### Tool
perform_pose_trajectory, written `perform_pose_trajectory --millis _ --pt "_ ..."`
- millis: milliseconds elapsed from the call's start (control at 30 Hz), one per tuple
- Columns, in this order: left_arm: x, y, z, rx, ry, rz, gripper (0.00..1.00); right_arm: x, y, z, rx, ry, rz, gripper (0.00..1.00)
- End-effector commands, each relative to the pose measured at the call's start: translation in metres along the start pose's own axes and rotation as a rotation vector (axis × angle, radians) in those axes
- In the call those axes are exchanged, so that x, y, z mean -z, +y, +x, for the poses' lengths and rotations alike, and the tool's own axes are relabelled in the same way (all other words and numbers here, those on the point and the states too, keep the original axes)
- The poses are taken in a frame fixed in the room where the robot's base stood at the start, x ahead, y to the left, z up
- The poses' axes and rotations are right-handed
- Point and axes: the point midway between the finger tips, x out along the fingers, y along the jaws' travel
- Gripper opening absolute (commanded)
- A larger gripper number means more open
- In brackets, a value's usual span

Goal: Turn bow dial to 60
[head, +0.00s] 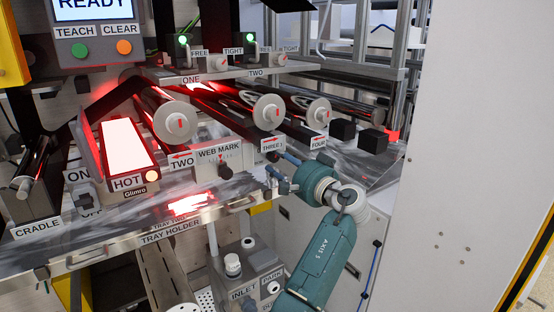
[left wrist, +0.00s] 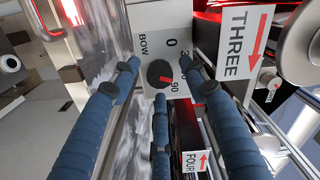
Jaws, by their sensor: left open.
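The bow dial (left wrist: 158,75) is a round black knob with a red pointer on a light panel marked BOW in the left wrist view. The pointer points to the right in that picture, near the 90 mark. I cannot tell whether any finger touches the knob. In the head view my left gripper (head: 280,181) is at the front panel, and the dial cannot be made out there. My right gripper is not in view.
Rollers with pale round ends (head: 269,112) lie behind the panel. A web mark knob (head: 225,172) sits left of my gripper. The tray holder (head: 170,238) and a glowing HOT unit (head: 127,150) are further left. A tall white panel (head: 470,150) stands at right.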

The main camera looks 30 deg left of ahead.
Motion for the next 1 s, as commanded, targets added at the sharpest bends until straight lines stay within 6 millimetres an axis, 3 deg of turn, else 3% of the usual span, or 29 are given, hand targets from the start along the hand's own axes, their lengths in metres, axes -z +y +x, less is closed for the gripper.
perform_pose_trajectory --millis 300,500,700,1000 --pt "0.001 0.001 -0.065 -0.003 0.003 -0.001 0.44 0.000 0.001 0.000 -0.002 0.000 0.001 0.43" --pt "0.000 0.000 -0.097 -0.001 0.001 -0.001 0.44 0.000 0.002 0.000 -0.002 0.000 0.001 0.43" --pt "0.000 0.000 -0.110 0.001 0.000 -0.001 0.44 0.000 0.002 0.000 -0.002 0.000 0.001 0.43" --pt "0.000 0.000 -0.110 0.001 0.000 -0.001 0.44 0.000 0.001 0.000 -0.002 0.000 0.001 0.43"
